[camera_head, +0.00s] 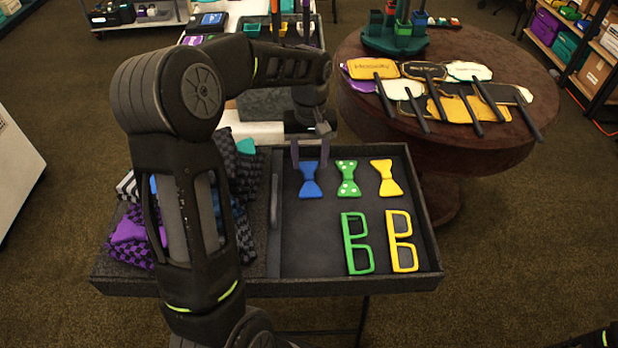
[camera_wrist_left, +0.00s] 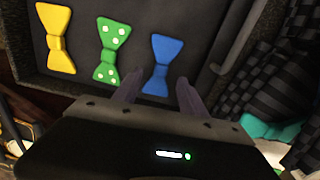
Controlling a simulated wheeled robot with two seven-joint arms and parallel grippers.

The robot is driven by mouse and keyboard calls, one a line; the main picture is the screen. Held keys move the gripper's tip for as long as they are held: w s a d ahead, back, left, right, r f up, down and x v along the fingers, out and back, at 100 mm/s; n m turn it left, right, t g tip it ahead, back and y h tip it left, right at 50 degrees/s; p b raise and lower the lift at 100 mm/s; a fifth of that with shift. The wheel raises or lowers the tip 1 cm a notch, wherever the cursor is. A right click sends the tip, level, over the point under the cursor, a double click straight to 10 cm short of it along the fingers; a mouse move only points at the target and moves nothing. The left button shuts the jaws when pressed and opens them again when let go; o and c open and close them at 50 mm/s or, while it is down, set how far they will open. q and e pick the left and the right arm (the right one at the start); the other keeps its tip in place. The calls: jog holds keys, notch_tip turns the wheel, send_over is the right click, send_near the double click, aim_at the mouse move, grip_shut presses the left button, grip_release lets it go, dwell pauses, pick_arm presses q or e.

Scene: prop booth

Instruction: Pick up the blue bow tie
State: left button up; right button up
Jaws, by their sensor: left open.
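The blue bow tie (camera_head: 310,180) lies in the dark tray (camera_head: 300,250), leftmost in a row of bow ties. It also shows in the left wrist view (camera_wrist_left: 162,64), just beyond and between the fingertips. My left gripper (camera_head: 310,158) is open above the far end of the blue bow tie, with its fingers (camera_wrist_left: 160,90) apart and nothing between them. A gap between the fingers and the tie cannot be judged exactly.
A green dotted bow tie (camera_head: 347,178) and a yellow bow tie (camera_head: 386,178) lie to the right. Green glasses (camera_head: 357,243) and yellow glasses (camera_head: 402,241) lie nearer. A divider with a handle (camera_head: 274,203) separates folded checked cloths (camera_head: 246,180). A round table (camera_head: 475,150) holds paddle signs.

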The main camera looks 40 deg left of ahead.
aim_at(309, 175)
pick_arm(q)
notch_tip(309, 175, down, 5)
jog(key=shift+a+f, duration=0.1)
jog(key=shift+a, duration=0.05)
dwell(0.4)
jog(key=shift+c, duration=0.3)
grip_shut()
dwell(0.5)
